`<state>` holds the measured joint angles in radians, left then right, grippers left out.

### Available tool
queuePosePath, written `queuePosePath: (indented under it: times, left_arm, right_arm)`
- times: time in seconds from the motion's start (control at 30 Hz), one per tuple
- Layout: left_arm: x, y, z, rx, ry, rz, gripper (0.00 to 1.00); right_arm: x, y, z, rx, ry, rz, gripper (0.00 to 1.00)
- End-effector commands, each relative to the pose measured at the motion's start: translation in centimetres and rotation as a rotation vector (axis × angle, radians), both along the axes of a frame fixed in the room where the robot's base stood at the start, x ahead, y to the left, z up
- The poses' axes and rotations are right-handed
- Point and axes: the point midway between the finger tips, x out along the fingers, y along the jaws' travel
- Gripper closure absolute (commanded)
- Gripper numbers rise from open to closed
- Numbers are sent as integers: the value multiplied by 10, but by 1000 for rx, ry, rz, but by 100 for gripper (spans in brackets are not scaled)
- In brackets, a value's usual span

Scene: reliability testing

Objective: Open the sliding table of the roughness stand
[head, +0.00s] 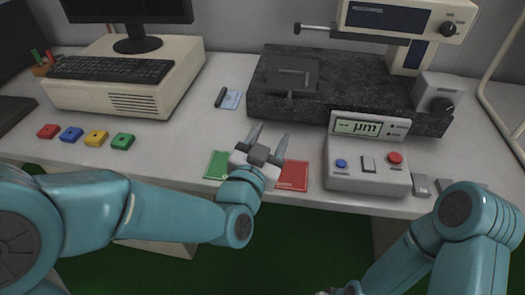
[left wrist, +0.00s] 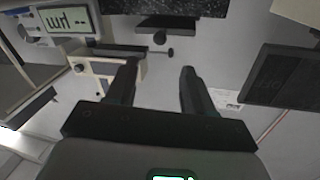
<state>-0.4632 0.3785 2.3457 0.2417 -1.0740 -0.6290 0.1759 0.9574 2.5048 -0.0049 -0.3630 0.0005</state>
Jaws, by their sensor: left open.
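The roughness stand has a dark speckled stone base (head: 345,105) at the back right of the bench. Its sliding table (head: 283,76) is a flat dark plate on the left part of the base, with a small dark handle (head: 289,99) at its front edge. My left gripper (head: 270,132) is open and empty, in front of the handle and apart from it, fingers pointing toward the stand. In the left wrist view the open fingers (left wrist: 158,75) show with nothing between them, and a dark handle-like part (left wrist: 160,38) lies beyond. My right gripper is not clearly shown; only its arm enters at lower right.
A µm display box (head: 367,165) stands right of my left gripper. Green (head: 218,165) and red (head: 292,176) cards lie under the gripper. A measuring head (head: 405,18) overhangs the stone base. Coloured blocks (head: 96,137), a keyboard (head: 112,69) and a monitor (head: 128,10) are left.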

Motion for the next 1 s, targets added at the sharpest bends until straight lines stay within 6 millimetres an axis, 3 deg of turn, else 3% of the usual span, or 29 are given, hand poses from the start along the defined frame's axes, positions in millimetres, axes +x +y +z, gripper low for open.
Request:
queuePosePath:
  times: [0.1,0.3,1.0]
  left_arm:
    - [-24,6,0,0,-2,-2,48]
    - [-42,11,0,0,-1,0,48]
    - [-45,12,0,0,0,-1,48]
  right_arm:
    - [0,0,-1,0,0,0,57]
    - [0,0,-1,0,0,0,57]
    - [0,0,-1,0,0,0,57]
